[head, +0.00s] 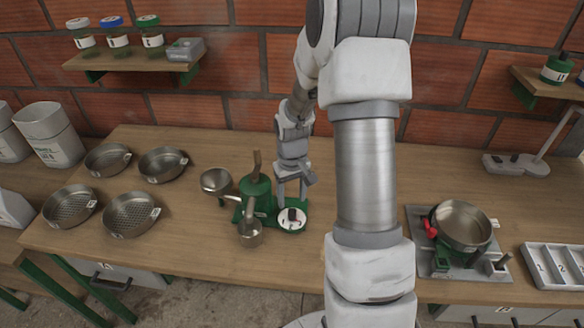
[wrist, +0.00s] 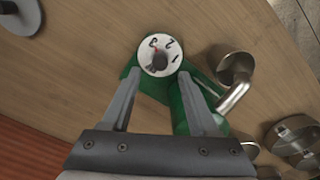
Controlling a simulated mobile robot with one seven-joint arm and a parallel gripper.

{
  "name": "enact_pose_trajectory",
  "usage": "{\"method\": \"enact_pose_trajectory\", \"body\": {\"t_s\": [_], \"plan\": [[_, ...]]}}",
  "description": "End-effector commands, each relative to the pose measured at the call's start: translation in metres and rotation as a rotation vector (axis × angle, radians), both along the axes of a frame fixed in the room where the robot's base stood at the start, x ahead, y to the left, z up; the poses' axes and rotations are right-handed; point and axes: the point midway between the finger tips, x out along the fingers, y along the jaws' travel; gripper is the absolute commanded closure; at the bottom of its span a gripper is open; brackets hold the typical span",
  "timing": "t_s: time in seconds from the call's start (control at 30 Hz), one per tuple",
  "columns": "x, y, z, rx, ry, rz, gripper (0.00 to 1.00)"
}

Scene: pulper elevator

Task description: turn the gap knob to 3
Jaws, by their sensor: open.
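The gap knob is a small dark knob (wrist: 160,62) on a round white dial (head: 291,219) marked 1, 2 and 3. The dial sits on the green base of the small pulper (head: 256,192). In the wrist view the dial (wrist: 147,63) lies ahead of the fingertips, near the middle between them. I cannot tell for certain which number the knob points to. My gripper (head: 292,200) is open and empty, pointing down above the dial. In the wrist view its two fingers (wrist: 158,80) stand wide apart, and neither visibly grips the knob.
Several round sieve pans (head: 130,214) lie at the left of the table. A pan on a green stand (head: 461,225) is at the right. Bare tabletop (head: 225,270) lies in front.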

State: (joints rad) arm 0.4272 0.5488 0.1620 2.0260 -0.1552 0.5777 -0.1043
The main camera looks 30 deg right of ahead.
Motion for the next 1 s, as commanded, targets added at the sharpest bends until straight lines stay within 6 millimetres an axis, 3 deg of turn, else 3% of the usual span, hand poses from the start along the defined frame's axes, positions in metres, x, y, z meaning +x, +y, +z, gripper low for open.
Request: {"method": "enact_pose_trajectory", "body": {"t_s": [0.2,0.4,0.6,1.0], "plan": [[0.001,-0.001,0.057,-0.002,-0.006,-0.001,0.40],[0.001,-0.001,0.094,-0.001,-0.004,-0.001,0.40],[0.000,0.000,0.110,0.000,-0.001,-0.001,0.40],[0.000,0.000,0.112,0.000,0.000,-0.001,0.40]]}}
